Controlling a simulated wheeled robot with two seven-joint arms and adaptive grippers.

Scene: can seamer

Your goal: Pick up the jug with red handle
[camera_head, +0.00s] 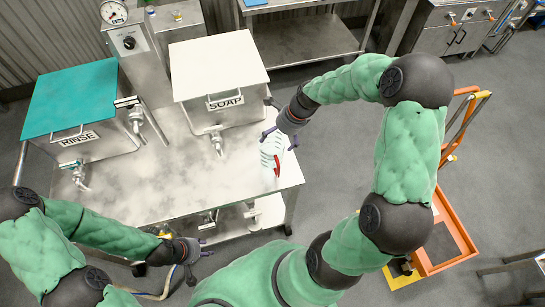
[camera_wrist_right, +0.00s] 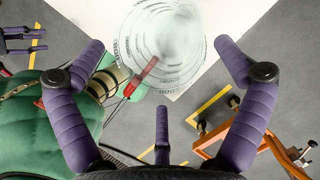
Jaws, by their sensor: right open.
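The clear jug (camera_head: 269,150) with white markings stands near the right edge of the steel table. Its red handle (camera_head: 277,166) faces the front right. In the right wrist view the jug (camera_wrist_right: 172,40) appears as round rings, with the red handle (camera_wrist_right: 141,78) at its lower left. My right gripper (camera_head: 281,137) is open at the jug, which appears between and beyond its spread fingers (camera_wrist_right: 160,55); I cannot tell whether they touch it. My left gripper (camera_head: 206,247) is open and empty low at the table's front; it also shows in the right wrist view (camera_wrist_right: 30,41).
A RINSE basin (camera_head: 72,97) with a teal lid and a SOAP basin (camera_head: 217,65) with a white lid stand on the steel table (camera_head: 160,190), with taps in front. An orange cart (camera_head: 450,240) stands on the floor at right. Open floor lies behind it.

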